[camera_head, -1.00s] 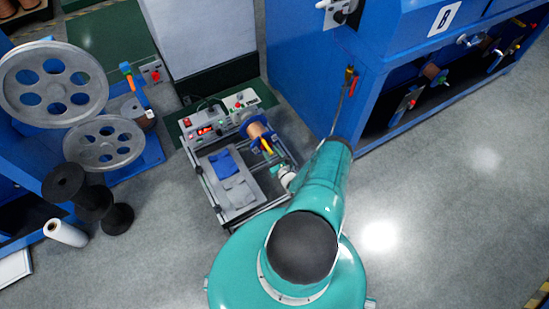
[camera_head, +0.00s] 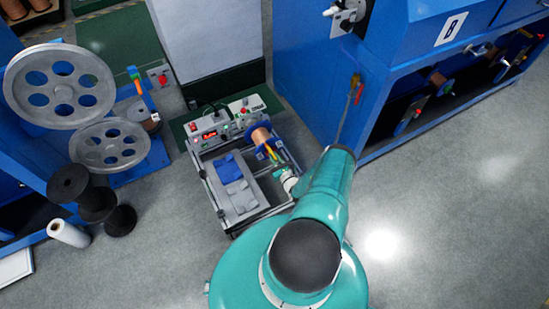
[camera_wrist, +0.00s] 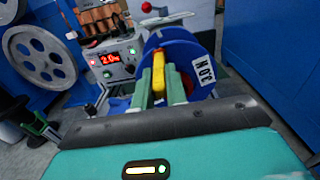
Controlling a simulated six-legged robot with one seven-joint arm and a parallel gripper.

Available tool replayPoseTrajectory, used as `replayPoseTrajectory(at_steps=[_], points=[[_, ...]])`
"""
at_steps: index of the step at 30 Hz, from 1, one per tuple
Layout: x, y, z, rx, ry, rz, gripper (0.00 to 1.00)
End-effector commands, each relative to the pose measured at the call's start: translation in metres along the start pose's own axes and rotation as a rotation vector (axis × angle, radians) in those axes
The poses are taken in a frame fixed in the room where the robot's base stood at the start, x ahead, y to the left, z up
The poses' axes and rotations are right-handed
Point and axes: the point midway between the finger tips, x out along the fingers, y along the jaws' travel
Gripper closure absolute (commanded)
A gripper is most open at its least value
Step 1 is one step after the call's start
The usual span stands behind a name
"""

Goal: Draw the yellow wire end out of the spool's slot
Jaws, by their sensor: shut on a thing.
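The spool, with copper winding and blue flanges, sits on the bench unit in the head view (camera_head: 260,135). Its blue flange (camera_wrist: 203,53) with a white label faces me in the wrist view. The yellow wire end (camera_wrist: 158,68) stands upright against the flange; a red part shows near its top. My gripper (camera_wrist: 161,88) is shut on the yellow wire end, with a green finger on each side. In the head view my gripper (camera_head: 274,160) is small beside the spool. The fingers hide the wire's lower part, and I cannot tell whether it sits in the slot.
A control box with a red display (camera_head: 209,134) stands left of the spool. Blue cloth or gloves (camera_head: 229,170) lie on the grey tray. A large blue machine (camera_head: 320,90) rises close on the right. Grey wheels (camera_head: 62,88) and black spools (camera_head: 70,184) stand at left.

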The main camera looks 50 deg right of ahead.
Motion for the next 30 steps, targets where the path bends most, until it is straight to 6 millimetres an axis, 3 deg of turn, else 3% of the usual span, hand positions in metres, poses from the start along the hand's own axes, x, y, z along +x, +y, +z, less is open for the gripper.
replayPoseTrajectory(at_steps=[30], points=[[-0.012, 0.0, 0.0, -0.001, -0.001, 0.0, 1.0]])
